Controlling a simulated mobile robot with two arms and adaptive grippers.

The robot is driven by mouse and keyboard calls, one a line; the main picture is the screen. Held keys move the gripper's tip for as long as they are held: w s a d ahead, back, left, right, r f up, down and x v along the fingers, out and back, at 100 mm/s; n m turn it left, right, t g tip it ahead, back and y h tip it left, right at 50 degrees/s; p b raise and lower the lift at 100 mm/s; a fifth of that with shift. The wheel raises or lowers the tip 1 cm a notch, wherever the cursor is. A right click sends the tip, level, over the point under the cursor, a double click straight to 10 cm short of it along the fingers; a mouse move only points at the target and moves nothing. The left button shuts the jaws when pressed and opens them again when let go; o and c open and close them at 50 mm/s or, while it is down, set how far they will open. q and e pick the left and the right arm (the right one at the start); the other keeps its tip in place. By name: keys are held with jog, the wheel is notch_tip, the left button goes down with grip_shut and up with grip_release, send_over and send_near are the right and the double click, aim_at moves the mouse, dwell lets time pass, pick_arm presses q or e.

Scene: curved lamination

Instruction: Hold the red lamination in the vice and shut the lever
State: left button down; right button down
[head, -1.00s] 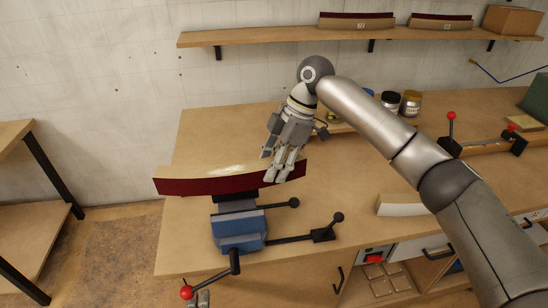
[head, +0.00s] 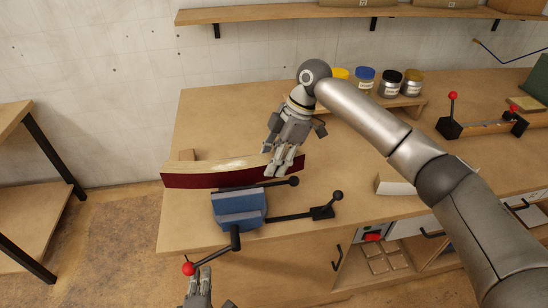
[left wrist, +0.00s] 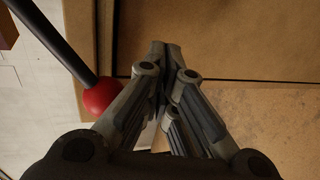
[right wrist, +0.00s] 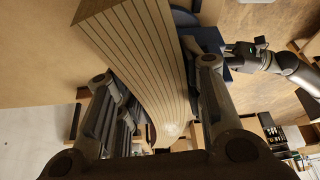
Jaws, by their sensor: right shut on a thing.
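The red lamination (head: 230,176) is a long curved strip with a dark red face. It lies level just behind and above the blue vice (head: 240,210) at the bench's front. I cannot tell whether it touches the jaws. My right gripper (head: 283,166) is shut on its right part; the right wrist view shows the striped layered edge (right wrist: 135,50) running between the fingers. The vice's dark lever with a red ball (head: 188,268) hangs toward the front left. My left gripper (head: 197,290) is shut and empty beside the ball, which shows left of the fingers in the left wrist view (left wrist: 103,97).
A black bar with ball ends (head: 320,212) lies right of the vice. A pale block (head: 394,184) and several jars (head: 390,84) stand beyond. A clamp with red balls (head: 482,126) is at the far right.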

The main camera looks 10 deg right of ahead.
jog(key=shift+s+f, duration=0.15)
jog(key=shift+f, duration=0.15)
pick_arm(q)
jog(key=shift+a+r, duration=0.1)
